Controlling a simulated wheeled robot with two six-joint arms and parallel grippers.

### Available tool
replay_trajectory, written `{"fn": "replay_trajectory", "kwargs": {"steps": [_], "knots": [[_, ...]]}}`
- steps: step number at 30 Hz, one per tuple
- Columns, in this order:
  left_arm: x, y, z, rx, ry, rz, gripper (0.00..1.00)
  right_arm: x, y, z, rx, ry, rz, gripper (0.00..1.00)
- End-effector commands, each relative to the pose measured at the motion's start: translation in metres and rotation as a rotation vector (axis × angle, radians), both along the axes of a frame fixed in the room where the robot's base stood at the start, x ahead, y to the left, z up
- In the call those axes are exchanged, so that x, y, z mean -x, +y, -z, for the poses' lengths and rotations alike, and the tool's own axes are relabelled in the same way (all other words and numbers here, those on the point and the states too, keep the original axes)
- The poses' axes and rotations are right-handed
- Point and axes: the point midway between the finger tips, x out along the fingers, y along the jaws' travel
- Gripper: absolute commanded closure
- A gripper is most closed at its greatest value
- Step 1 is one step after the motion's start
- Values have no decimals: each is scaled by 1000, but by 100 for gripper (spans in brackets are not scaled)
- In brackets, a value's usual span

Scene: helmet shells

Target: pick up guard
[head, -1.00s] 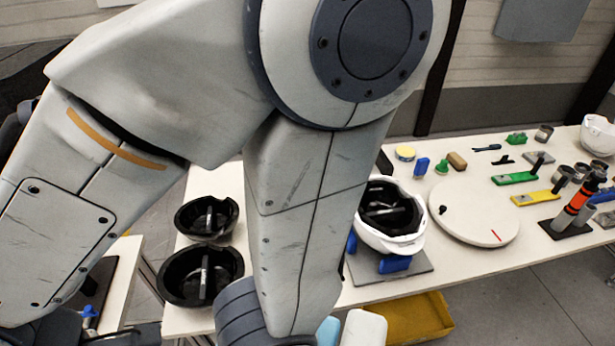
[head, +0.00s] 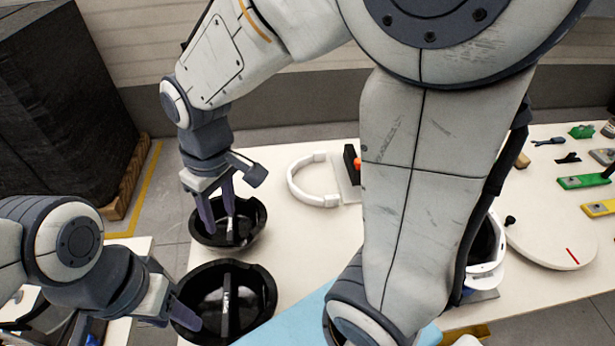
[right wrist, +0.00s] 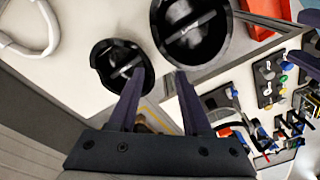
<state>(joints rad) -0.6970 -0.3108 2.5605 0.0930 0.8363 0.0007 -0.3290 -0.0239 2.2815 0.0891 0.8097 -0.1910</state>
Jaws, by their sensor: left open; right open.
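A white C-shaped band, which looks like the guard (head: 313,192), lies on the table right of the far black shell (head: 250,230). It shows at the upper left of the right wrist view (right wrist: 52,28). My right gripper (head: 219,220) is open and empty over the far black shell, left of the guard; its spread fingers also show in the right wrist view (right wrist: 160,75). My left gripper (head: 180,298) is open at the left rim of the near black shell (head: 255,290). I cannot tell whether it touches the shell.
A small grey plate (head: 345,178) with a black and orange part stands right of the guard. A white helmet (head: 487,270) is partly hidden behind my arm. A round white board (head: 550,235) lies farther right. A dark block (head: 60,100) on a pallet stands back left.

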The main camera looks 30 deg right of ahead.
Motion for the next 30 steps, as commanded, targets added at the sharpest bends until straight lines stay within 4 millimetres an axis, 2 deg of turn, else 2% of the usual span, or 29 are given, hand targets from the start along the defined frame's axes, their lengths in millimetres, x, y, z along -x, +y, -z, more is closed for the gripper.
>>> {"fn": "replay_trajectory", "kwargs": {"steps": [1, 3, 5, 6, 9, 13, 15, 18, 24, 30], "knots": [[0, 0, 31, -1, 1, 0, 50, -35, -25, 36, 4, -2, 66, 51], [0, 0, 49, -1, 1, 0, 50, -76, -62, 62, 9, -13, 126, 51], [0, 0, 63, -1, 1, 1, 50, -104, -98, 84, 14, -21, 174, 51], [0, 0, 71, -1, 1, 1, 50, -120, -123, 98, 18, -27, 204, 51], [0, 0, 86, 0, 0, 1, 50, -145, -179, 127, 27, -38, 263, 51], [0, 0, 97, 0, 0, 1, 50, -159, -229, 151, 36, -48, 310, 51], [0, 0, 99, 0, 0, 1, 50, -162, -243, 159, 38, -49, 322, 51], [0, 0, 98, 0, 0, 1, 50, -164, -249, 172, 40, -48, 326, 51], [0, 0, 97, 0, 0, 1, 50, -168, -248, 201, 40, -49, 324, 51], [0, 0, 95, 0, 0, 1, 50, -170, -247, 215, 41, -51, 323, 51]]}}
